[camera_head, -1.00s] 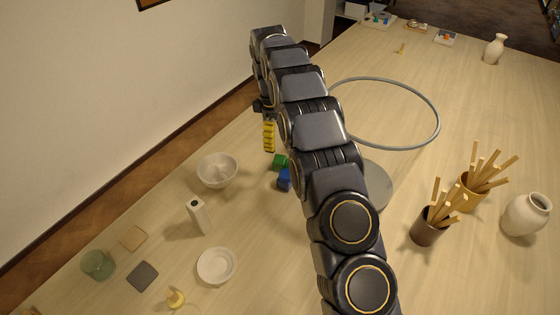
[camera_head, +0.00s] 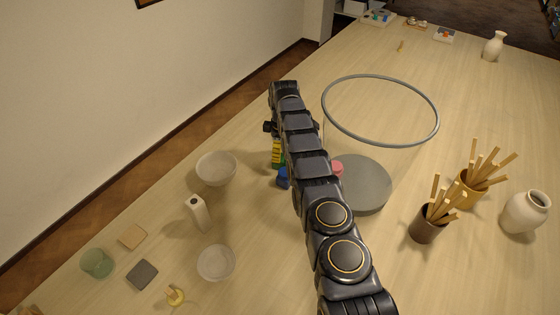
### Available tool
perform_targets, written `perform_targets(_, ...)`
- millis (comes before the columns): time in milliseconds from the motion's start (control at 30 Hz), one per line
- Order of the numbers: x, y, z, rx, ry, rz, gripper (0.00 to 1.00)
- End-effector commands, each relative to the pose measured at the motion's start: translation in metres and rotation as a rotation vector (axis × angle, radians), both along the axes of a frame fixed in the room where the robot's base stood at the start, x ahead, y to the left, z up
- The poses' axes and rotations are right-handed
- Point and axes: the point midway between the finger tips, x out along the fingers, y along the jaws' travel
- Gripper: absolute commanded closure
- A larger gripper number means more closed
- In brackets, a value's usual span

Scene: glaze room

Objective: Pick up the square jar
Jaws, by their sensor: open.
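The square jar (camera_head: 198,213) is a pale, upright, narrow block-shaped vessel with a small dark opening on top. It stands on the table at the left, between a white bowl and a shallow white dish. My gripper (camera_head: 277,160) is partly hidden behind my arm, up and to the right of the jar and clearly apart from it. A yellow ribbed finger part shows. The gap between the fingers is hidden, and no held object shows.
A white bowl (camera_head: 216,168) and a shallow dish (camera_head: 216,263) flank the jar closely. A blue block (camera_head: 283,178) lies near my gripper. A grey disc (camera_head: 362,184), a grey ring (camera_head: 381,110) and stick-filled cups (camera_head: 428,224) are at right. Small tiles (camera_head: 142,274) lie at front left.

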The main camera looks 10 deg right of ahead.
Motion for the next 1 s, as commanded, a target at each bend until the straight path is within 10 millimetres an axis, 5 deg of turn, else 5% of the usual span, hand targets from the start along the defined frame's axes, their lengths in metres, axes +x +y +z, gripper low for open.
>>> perform_targets(200, -0.003, 0.0, -0.034, 0.001, 0.002, 0.0, 0.39)
perform_targets(500, -0.002, 0.0, -0.038, 0.001, -0.002, -0.001, 0.38)
perform_targets(633, -0.002, 0.0, -0.038, 0.001, -0.002, -0.001, 0.89)
perform_targets(1000, -0.003, 0.0, -0.037, 0.001, 0.0, -0.001, 0.89)
